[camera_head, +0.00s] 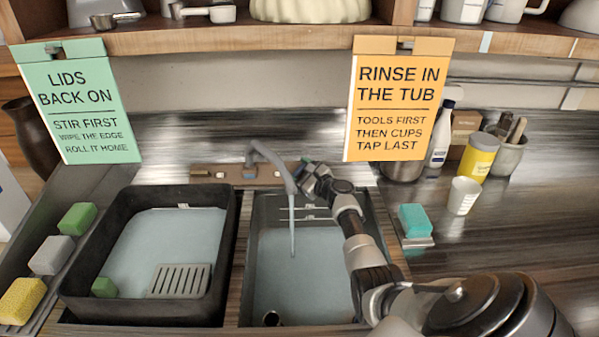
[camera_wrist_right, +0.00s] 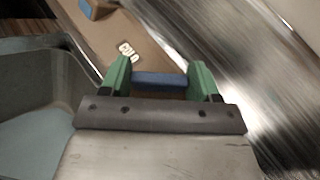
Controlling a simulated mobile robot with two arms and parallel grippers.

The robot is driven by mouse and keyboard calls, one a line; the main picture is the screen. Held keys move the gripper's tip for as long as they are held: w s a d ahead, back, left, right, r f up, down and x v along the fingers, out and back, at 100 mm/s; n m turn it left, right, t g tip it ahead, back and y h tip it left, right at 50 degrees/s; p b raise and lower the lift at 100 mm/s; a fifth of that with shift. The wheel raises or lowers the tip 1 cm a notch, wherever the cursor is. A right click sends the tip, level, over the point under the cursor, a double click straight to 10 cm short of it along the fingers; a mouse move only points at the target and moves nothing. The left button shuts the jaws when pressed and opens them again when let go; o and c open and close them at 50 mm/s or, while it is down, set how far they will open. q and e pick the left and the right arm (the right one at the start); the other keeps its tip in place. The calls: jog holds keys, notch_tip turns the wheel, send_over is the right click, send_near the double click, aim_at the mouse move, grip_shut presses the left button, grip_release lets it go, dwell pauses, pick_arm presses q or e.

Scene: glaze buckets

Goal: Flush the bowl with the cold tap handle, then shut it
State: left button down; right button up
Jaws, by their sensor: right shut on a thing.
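The grey tap (camera_head: 270,158) rises from a brown plate (camera_head: 215,174) behind the sinks, and a thin stream of water (camera_head: 292,228) falls from its spout. The stream lands in the right sink bowl (camera_head: 259,215), which has pale blue water in its bottom. My right gripper (camera_head: 306,176) is at the right end of the plate, beside the spout. In the right wrist view its green fingers are shut on the blue cold tap handle (camera_wrist_right: 160,79), with lettering that seems to read COLD next to it. My left gripper is not in view.
A dark tub (camera_head: 75,268) with water, a grey grate (camera_head: 180,281) and a green block stands at left. Sponges (camera_head: 52,255) line the left edge. A teal sponge (camera_head: 414,220), white cup (camera_head: 463,196) and yellow jar (camera_head: 479,157) stand at right. Two signs hang above.

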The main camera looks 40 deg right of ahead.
jog(key=n+g+y+b, duration=0.2)
jog(key=n+y+b, duration=0.1)
jog(key=n+y, duration=0.1)
jog(key=shift+d+f+n, duration=0.1)
jog(key=shift+d+n, duration=0.05)
jog(key=shift+n, duration=0.25)
jog(key=shift+n+g+y+b, duration=1.5)
jog(key=shift+n+g+b, duration=0.7)
jog(key=o, duration=0.9)
jog(key=shift+r, duration=0.2)
